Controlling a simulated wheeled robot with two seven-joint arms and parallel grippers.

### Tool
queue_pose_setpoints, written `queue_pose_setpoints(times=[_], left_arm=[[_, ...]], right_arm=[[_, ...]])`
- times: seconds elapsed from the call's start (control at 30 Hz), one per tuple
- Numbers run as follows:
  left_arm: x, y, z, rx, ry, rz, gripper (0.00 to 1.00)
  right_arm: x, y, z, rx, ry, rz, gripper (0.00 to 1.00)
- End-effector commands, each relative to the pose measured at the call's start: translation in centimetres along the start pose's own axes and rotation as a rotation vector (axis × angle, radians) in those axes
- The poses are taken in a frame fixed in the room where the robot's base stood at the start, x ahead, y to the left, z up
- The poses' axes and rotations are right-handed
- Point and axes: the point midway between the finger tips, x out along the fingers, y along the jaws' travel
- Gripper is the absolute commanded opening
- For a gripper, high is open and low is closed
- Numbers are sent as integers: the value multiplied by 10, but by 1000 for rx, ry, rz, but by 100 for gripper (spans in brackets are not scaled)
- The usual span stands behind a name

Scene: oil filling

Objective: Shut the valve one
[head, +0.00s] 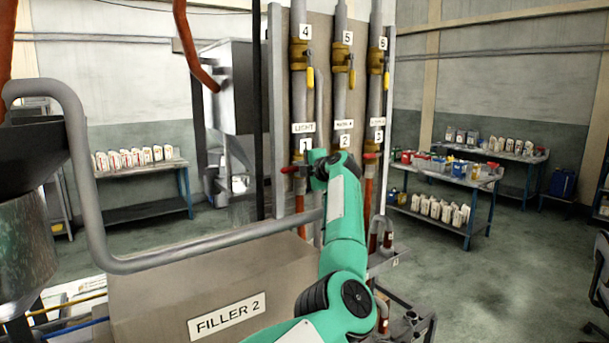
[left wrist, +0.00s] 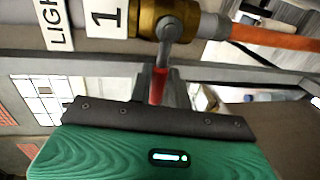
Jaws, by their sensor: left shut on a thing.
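Valve one is a brass valve (left wrist: 160,18) on the pipe under the "1" label (head: 303,145). The label shows upright in the head view and turned sideways in the left wrist view (left wrist: 106,18). A grey lever with a red handle (left wrist: 158,88) juts out across the pipe line. In the head view the red handle (head: 289,169) shows left of the pipe. My left gripper (left wrist: 160,92) has its fingers on both sides of the red handle and is shut on it. My teal left wrist hides most of the valve in the head view. My right gripper is not in view.
Pipes two (head: 344,142) and three (head: 377,136) stand close to the right. Yellow-handled valves (head: 310,78) sit higher up. A bent grey rail (head: 190,248) crosses in front, above the FILLER 2 box (head: 195,290). Bottle tables stand farther back.

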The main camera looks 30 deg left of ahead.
Motion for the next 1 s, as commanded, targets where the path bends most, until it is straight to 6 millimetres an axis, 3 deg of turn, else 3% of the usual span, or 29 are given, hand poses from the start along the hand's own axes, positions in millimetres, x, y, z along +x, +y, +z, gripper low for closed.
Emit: queue_pose_setpoints(times=[0.4, 0.43, 0.53, 0.83, 1.0], left_arm=[[-1, 3, -1, 8, 0, 4, 0], [-1, 3, -1, 7, 0, 4, 21], [-1, 3, -1, 7, 0, 4, 40], [-1, 1, -1, 7, 0, 2, 41], [-14, -2, 0, 4, -1, 2, 41]], right_arm=[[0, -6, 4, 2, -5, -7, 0], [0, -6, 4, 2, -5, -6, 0], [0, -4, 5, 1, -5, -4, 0], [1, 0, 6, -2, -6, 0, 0], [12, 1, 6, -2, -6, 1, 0]])
